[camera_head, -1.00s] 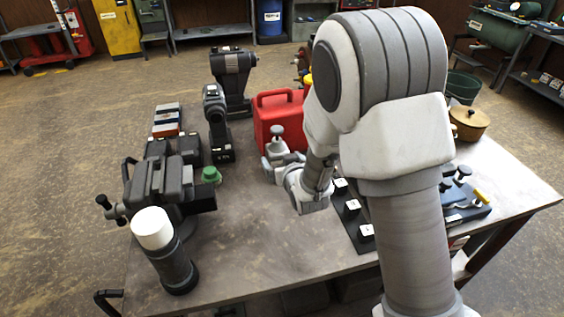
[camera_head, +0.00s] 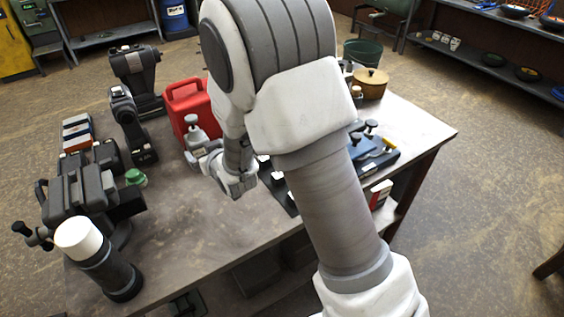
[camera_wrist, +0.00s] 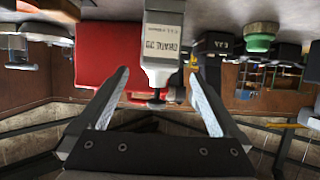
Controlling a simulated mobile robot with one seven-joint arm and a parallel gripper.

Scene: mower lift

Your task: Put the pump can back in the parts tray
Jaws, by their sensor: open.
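The pump can is a small grey can (camera_head: 195,138) with a knobbed top, standing on the table in front of the red jerrycan. In the wrist view, which is upside down, the pump can (camera_wrist: 161,45) shows its printed label and dark pump top between the finger lines. My gripper (camera_wrist: 158,78) is open, with one finger on each side of the can's top and gaps between. The wrist view does not show clearly whether the can lies fully between the fingers. A dark blue tray-like piece (camera_head: 372,160) with black knobs and a yellow item lies right of my arm; I cannot tell if it is the parts tray.
The red jerrycan (camera_head: 187,104) stands close behind the pump can. Black power tools (camera_head: 136,72), a green-capped item (camera_head: 136,177) and a white-topped cylinder (camera_head: 100,262) stand left. The table front middle is clear.

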